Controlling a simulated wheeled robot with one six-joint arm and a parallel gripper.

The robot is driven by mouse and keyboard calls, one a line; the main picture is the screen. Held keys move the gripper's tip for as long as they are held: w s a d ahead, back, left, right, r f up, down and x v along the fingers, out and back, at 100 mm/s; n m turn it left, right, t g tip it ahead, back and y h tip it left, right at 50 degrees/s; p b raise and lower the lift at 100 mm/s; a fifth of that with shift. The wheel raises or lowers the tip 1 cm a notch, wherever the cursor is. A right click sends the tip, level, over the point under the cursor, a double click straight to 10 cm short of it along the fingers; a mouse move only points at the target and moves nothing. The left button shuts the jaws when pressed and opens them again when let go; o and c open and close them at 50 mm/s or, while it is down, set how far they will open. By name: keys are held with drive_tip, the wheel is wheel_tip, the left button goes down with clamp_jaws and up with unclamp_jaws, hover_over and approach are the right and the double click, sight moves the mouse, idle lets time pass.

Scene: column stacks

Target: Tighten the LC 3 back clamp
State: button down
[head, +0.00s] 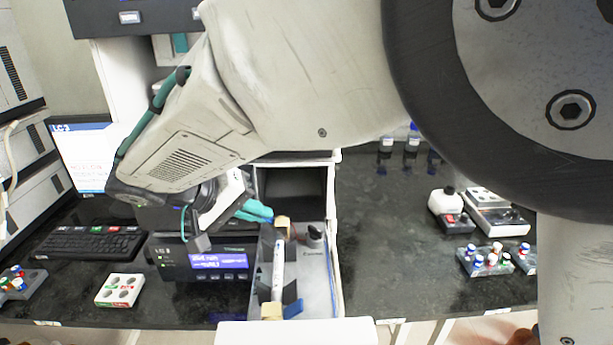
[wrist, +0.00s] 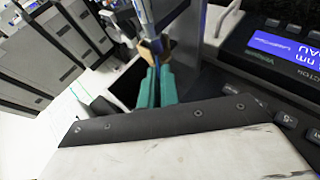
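The column (head: 278,265), a pale tube with tan end fittings, lies lengthwise in an open tray (head: 318,285). Its back tan fitting (head: 282,223) is at the far end; the front one (head: 271,311) is near the tray's front. Dark clamp pieces (head: 291,294) sit beside the tube; the back clamp is mostly hidden by my gripper. My gripper (head: 268,213) has teal fingers reaching in from the left to the back fitting. In the wrist view the finger tips (wrist: 156,72) are close together, at the tan fitting (wrist: 155,48); whether they grip it is unclear.
An instrument with a blue display (head: 204,261) stands just left of the tray. A keyboard (head: 90,243) and a white block with round wells (head: 120,290) are farther left. Vial racks (head: 486,262) stand on the right; the dark counter (head: 385,260) between is clear.

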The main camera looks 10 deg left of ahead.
drive_tip(key=c, duration=1.6)
unclamp_jaws()
drive_tip(key=v, duration=0.7)
drive_tip(key=shift+s+a+r, duration=0.2)
drive_tip(key=shift+s, duration=0.1)
